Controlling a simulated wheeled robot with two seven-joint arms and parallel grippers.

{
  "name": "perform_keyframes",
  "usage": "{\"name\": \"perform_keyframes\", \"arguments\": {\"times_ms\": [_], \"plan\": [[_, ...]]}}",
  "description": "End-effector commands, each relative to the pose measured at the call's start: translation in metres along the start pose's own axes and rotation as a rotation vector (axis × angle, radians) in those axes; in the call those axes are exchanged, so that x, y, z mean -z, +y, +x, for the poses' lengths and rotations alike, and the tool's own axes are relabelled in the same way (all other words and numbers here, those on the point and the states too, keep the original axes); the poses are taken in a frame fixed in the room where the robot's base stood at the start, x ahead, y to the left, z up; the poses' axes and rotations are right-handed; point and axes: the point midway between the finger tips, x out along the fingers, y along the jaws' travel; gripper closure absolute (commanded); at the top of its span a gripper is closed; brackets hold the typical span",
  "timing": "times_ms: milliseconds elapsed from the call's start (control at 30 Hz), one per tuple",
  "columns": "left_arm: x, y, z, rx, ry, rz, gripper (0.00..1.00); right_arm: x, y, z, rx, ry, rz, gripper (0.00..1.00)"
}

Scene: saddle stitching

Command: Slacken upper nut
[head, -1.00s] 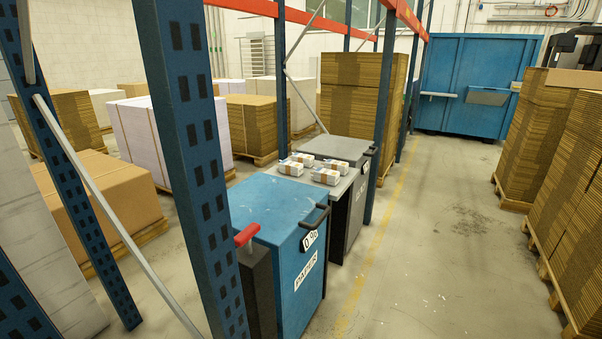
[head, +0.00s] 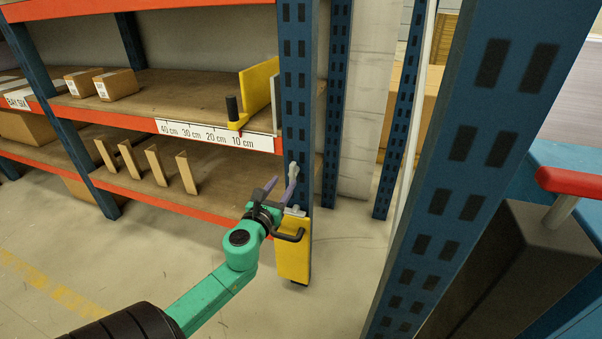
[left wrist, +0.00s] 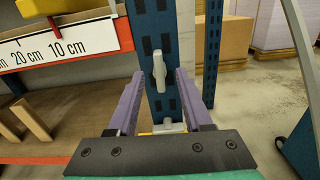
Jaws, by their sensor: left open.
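The upper nut, a light grey wing nut (head: 293,170), is on the face of a blue rack post (head: 296,100). It also shows in the left wrist view (left wrist: 159,68). A lower grey wing nut (head: 294,211) is at the top of a yellow block (head: 292,262) with a black handle. My left gripper (head: 283,178) is open, its purple fingers pointing at the post. In the left wrist view the fingers stand on either side of the upper nut, apart from it. I cannot tell the depth gap. My right gripper is not in view.
Left of the post is a shelf with a ruler strip (head: 215,135) and a yellow upright stop (head: 259,92). Another blue post (head: 450,170) stands close at right, beside a dark box with a red handle (head: 570,182). The floor at lower left is clear.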

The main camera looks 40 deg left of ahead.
Motion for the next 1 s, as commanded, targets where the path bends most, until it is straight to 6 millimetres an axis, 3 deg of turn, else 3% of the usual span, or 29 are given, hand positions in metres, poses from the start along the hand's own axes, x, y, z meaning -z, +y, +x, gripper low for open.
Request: {"name": "perform_keyframes", "arguments": {"times_ms": [100,300,467,700,733,800,867,1000], "plan": [[-0.001,0.001,0.033,-0.002,-0.004,-0.002,0.5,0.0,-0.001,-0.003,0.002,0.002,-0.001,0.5],[0.001,0.001,0.077,-0.002,-0.002,-0.004,0.5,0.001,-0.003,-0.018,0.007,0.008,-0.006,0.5],[0.001,0.001,0.093,-0.002,0.001,-0.004,0.5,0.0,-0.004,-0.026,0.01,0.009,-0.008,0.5],[0.001,0.0,0.095,-0.001,0.002,-0.004,0.5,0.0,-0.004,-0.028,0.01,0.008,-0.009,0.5],[0.001,0.0,0.095,-0.001,0.002,-0.004,0.54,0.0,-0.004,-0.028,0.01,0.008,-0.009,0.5],[0.001,0.0,0.095,0.0,0.002,-0.004,0.81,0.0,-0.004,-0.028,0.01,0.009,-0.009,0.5],[0.001,0.0,0.095,-0.001,0.002,-0.004,1.0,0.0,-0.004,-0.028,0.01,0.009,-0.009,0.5],[0.001,0.0,0.095,-0.001,0.002,-0.005,1.0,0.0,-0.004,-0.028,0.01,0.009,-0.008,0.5]]}}
